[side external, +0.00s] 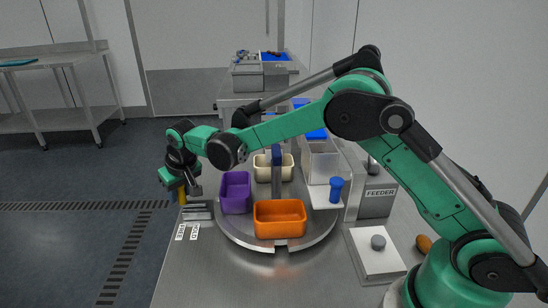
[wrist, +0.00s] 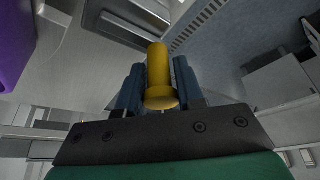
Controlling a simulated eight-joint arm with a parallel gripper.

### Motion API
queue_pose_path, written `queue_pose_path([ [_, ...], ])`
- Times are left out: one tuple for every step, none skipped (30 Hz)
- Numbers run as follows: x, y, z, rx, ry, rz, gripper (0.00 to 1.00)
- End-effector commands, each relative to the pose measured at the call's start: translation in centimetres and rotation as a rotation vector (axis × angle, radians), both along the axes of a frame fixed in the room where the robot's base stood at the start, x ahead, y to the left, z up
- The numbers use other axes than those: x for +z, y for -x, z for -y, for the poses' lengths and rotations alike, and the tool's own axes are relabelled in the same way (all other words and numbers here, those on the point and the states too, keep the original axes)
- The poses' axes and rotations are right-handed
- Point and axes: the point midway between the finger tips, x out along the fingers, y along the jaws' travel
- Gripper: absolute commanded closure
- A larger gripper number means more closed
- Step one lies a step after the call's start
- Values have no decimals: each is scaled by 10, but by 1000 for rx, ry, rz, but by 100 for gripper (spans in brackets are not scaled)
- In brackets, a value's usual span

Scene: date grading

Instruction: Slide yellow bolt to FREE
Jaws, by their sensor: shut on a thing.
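The yellow bolt (wrist: 159,75) is a round knob with a flared end, between the two blue fingers of my gripper (wrist: 160,88) in the wrist view. My gripper is shut on it. In the side view my gripper (side external: 183,188) is at the left edge of the table, and a little of the yellow bolt (side external: 182,196) shows below it. Two small white labels (side external: 187,232) lie on the table just in front of the bolt's metal mount (side external: 198,211). One seems to read FREE and the other HOLD, but the print is small. The bolt's exact position along its slot is hidden.
A round turntable (side external: 233,234) beside the bolt carries a purple bin (side external: 236,193), an orange bin (side external: 280,218) and a cream bin (side external: 262,168). A clear container (side external: 322,165), a blue knob (side external: 336,188) and a box marked FEEDER (side external: 378,200) stand to the right.

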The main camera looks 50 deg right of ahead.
Motion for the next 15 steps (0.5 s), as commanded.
queue_pose_path([
  [1, -2, -3, 5, -6, 11, 100],
  [1, -2, -3, 5, -7, 12, 100],
  [1, -2, -3, 5, -8, 13, 100],
  [1, -2, -4, 5, -8, 14, 100],
  [1, -2, -4, 7, -8, 14, 100],
  [1, -2, -4, 7, -8, 14, 100],
  [1, -2, -4, 7, -9, 14, 59],
  [1, -2, -4, 7, -9, 13, 50],
  [1, -2, -4, 7, -8, 12, 45],
  [1, -2, -4, 7, -8, 12, 45],
  [1, -2, -4, 6, -7, 12, 45],
  [0, -2, -3, 6, -7, 11, 45],
  [0, -2, -3, 5, -7, 11, 45],
  [0, -2, -3, 5, -7, 11, 45],
  [0, -2, -3, 5, -7, 10, 45],
])
